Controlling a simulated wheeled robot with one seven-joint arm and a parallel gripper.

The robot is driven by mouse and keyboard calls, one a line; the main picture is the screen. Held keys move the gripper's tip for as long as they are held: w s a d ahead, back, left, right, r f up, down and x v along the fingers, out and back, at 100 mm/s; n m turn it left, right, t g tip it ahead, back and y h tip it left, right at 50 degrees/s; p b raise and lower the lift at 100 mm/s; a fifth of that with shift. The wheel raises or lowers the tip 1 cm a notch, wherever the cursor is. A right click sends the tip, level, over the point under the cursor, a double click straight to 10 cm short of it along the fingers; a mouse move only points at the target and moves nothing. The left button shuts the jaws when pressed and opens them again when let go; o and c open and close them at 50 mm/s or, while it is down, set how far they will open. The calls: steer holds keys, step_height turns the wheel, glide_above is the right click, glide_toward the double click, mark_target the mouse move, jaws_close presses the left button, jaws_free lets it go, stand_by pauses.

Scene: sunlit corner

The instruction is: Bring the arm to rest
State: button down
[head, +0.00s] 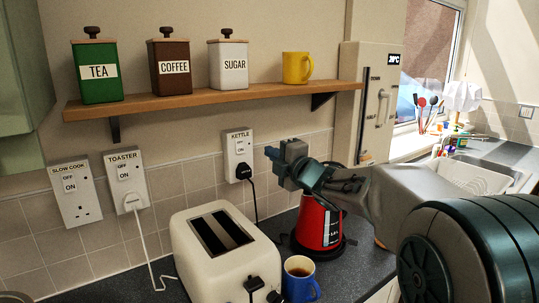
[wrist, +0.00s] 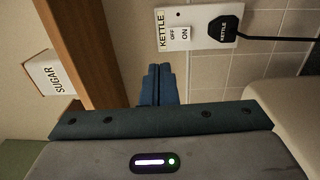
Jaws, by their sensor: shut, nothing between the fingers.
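My gripper (head: 272,152) is shut and empty in the head view, raised above the counter in front of the tiled wall. It is to the right of the kettle socket (head: 239,152), below the wooden shelf, with its fingers pointing left. In the wrist view the two blue fingers (wrist: 157,86) lie together with nothing between them. The socket, with a black plug in it, also shows in the wrist view (wrist: 195,27). My arm reaches in from the right and partly hides the red kettle (head: 318,226).
The shelf (head: 215,97) holds tea, coffee and sugar tins and a yellow mug (head: 297,67). Below stand a white toaster (head: 205,262) and a blue mug (head: 300,284) with dark liquid. A dish rack (head: 470,177) is at the right. Open air lies between shelf and toaster.

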steer(key=s+d+f+m+g+h, duration=0.4)
steer(key=s+d+f+m+h, duration=0.75)
steer(key=d+m, duration=0.35)
steer(key=s+f+m+g, duration=0.4)
steer(key=s+f+m, duration=0.1)
steer(key=s, duration=0.6)
steer(key=s+f+m+g+y, duration=0.1)
steer(key=s+f+m+g, duration=0.3)
steer(key=s, duration=0.8)
step_height(320, 180, down, 2)
steer(key=shift+a+f+m, duration=0.1)
steer(key=shift+a+m, duration=0.3)
steer(key=shift+s, duration=0.1)
